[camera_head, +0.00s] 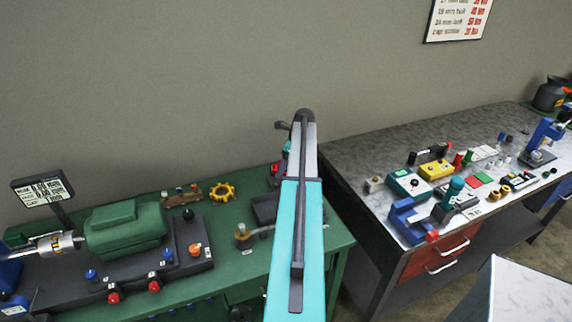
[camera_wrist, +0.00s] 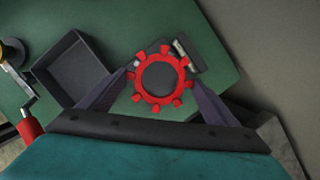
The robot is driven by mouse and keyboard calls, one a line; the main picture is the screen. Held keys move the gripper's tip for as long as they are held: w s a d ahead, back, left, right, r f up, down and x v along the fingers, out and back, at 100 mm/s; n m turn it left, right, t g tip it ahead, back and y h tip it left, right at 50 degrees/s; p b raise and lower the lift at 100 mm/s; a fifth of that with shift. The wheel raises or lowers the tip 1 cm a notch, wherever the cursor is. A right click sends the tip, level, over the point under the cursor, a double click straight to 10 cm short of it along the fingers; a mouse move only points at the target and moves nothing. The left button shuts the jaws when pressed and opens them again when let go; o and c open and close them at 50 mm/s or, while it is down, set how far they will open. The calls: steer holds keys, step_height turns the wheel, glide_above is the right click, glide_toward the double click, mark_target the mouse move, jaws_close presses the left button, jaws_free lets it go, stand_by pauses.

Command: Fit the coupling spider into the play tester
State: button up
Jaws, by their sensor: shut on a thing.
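A red toothed ring, the coupling spider (camera_wrist: 143,92), is in the wrist view between the two dark fingers of my gripper (camera_wrist: 162,80). The fingers close on it from both sides, and its face is toward the camera. A dark block with pale metal parts (camera_wrist: 183,50) lies behind it on the green bench; I cannot tell the gap between them. In the head view my arm hides most of my gripper. I cannot tell for certain which device is the play tester. A machine with a green motor (camera_head: 125,228) and a small display (camera_head: 43,188) stands at left.
A dark open tray (camera_wrist: 72,70) lies left of the spider in the wrist view. A yellow toothed ring (camera_head: 222,191) lies on the green bench (camera_head: 235,265). The grey bench (camera_head: 360,150) at right carries a blue vise (camera_head: 407,222) and many small parts.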

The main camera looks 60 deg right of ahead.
steer(key=shift+f+b, duration=0.4)
steer(key=shift+f, duration=1.1)
steer(key=shift+f, duration=1.3)
stand_by(1.8)
steer(key=o, duration=1)
steer(key=shift+o, duration=0.2)
steer(key=shift+r, duration=0.1)
steer(key=shift+b+v, duration=2.05)
steer(key=shift+v, duration=4.75)
